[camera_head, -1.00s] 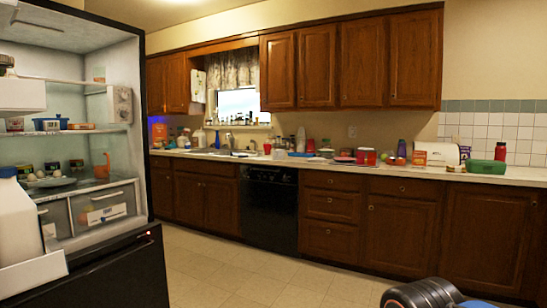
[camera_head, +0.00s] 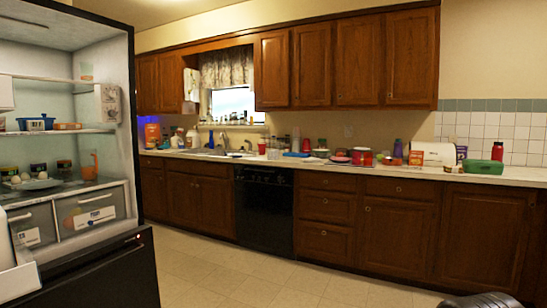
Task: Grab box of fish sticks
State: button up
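I cannot read any label as fish sticks. A white labelled package (camera_head: 90,218) shows in a fridge drawer. All are at a distance from me. My gripper is out of view; only a dark rounded part of my arm shows at the bottom right.
The open fridge (camera_head: 133,180) fills the left side. The long counter (camera_head: 340,167) is cluttered with bottles, red containers and a green box (camera_head: 483,167). A black dishwasher (camera_head: 264,207) is below. The tiled floor (camera_head: 270,275) between is clear.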

aim_at(272, 155)
jog(key=i+u, duration=0.15)
jog(key=i, duration=0.9)
jog(key=i+z, duration=0.1)
jog(key=i, duration=0.6)
jog(key=i+j+z, duration=0.1)
jog(key=i, duration=0.6)
jog(key=i+j+z, duration=0.1)
jog(key=i+j, duration=0.15)
jog(key=i, duration=0.45)
